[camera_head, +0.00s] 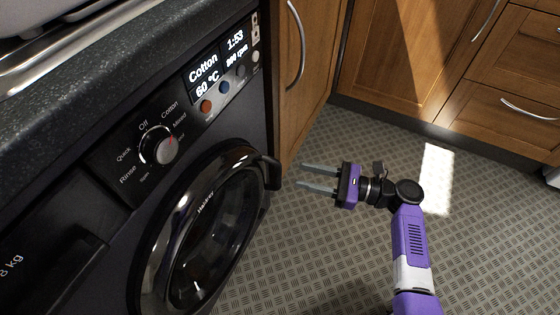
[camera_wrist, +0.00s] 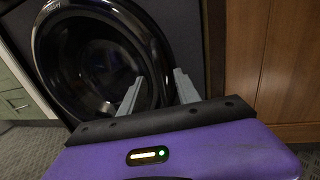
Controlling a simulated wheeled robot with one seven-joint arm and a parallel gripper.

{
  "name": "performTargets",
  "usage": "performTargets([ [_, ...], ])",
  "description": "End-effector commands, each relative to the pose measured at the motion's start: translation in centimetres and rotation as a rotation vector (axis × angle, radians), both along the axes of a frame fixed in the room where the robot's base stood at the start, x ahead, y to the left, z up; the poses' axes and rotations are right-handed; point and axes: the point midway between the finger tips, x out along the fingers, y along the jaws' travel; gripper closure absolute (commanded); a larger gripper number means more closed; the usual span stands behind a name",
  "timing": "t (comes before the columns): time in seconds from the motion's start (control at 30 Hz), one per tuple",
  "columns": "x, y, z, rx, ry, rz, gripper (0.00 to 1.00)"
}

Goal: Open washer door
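The black washer (camera_head: 110,215) stands at the left in the head view, with a control panel above its round door (camera_head: 205,230). The door has a shiny dark rim and looks closed. Its black handle (camera_head: 270,172) sticks out at the door's right edge. My gripper (camera_head: 301,175) is to the right of the handle, apart from it, with its two grey fingers spread and nothing between them. In the wrist view the door (camera_wrist: 95,60) lies beyond the open fingers (camera_wrist: 157,85). The handle is not clearly visible in that view.
Wooden cabinets (camera_head: 400,50) with metal handles stand behind and to the right of the washer. A dark speckled countertop (camera_head: 75,95) runs above it. The patterned floor (camera_head: 320,260) is clear around my arm, with a bright sunlit patch at the right.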

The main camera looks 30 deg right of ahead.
Motion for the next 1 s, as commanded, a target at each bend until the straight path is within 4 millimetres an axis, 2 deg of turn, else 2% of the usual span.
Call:
performTargets([
  [0.17,0.4,0.9,-0.2,0.022,0.029,0.011,0.61],
  [0.6,4.6,5.3,-0.3,0.017,0.027,0.009,0.61],
  [1.0,5.2,5.9,-0.1,0.017,0.027,0.006,0.61],
])
